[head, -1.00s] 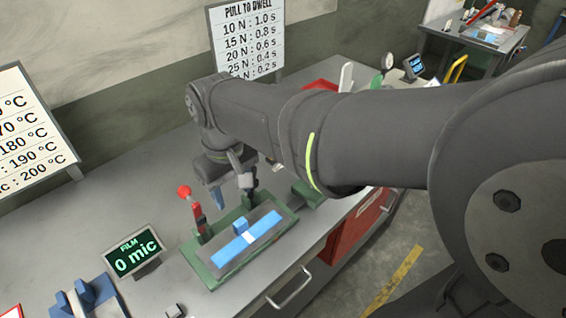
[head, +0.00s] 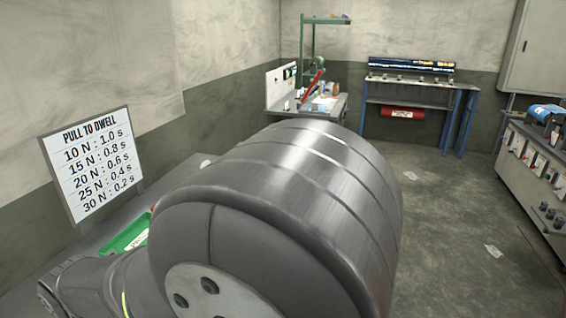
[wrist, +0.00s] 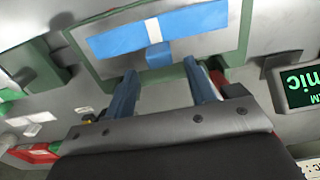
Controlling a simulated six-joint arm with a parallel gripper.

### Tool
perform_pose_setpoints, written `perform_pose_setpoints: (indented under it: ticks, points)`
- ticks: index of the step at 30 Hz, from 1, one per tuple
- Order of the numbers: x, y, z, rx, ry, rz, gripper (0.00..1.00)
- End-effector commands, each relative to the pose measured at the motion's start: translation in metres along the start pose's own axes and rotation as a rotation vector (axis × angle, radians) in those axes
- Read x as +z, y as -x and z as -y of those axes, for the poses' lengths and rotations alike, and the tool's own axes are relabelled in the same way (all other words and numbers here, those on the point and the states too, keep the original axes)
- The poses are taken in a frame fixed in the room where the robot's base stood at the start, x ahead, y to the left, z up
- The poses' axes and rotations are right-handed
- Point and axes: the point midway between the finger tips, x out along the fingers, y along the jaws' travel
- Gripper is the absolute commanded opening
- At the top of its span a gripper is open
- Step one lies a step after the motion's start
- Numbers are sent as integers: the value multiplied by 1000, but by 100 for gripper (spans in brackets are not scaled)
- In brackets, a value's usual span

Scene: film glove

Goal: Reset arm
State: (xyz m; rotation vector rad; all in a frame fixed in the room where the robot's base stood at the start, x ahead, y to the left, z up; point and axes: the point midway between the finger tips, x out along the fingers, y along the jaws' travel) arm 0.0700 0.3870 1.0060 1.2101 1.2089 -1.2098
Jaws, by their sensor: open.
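My gripper (wrist: 165,100) shows in the wrist view with its two blue fingers apart and nothing between them. Just beyond the fingertips lies a blue bar with a white band (wrist: 140,32) and a small blue block (wrist: 158,56) beside it, on a green-framed fixture (wrist: 85,65). In the head view my arm's large grey links fill the lower middle, and the gripper itself is out of sight.
A "FILM" display (wrist: 299,84) stands right of the fixture in the wrist view. In the head view, a pull-to-dwell sign (head: 90,160) stands at left, a green tray (head: 128,236) lies on the bench, and a blue-legged table (head: 418,95) is at the back. Open floor lies between.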

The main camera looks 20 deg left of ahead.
Motion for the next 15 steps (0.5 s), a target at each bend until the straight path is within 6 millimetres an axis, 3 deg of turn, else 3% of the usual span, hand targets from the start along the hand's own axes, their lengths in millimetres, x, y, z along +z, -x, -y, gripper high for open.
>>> perform_pose_setpoints:
  ticks: [6, 15]
  points:
    - [1, -44, 0, -1, 0, 4, 50]
    - [-1, -7, 0, 0, 0, -2, 50]
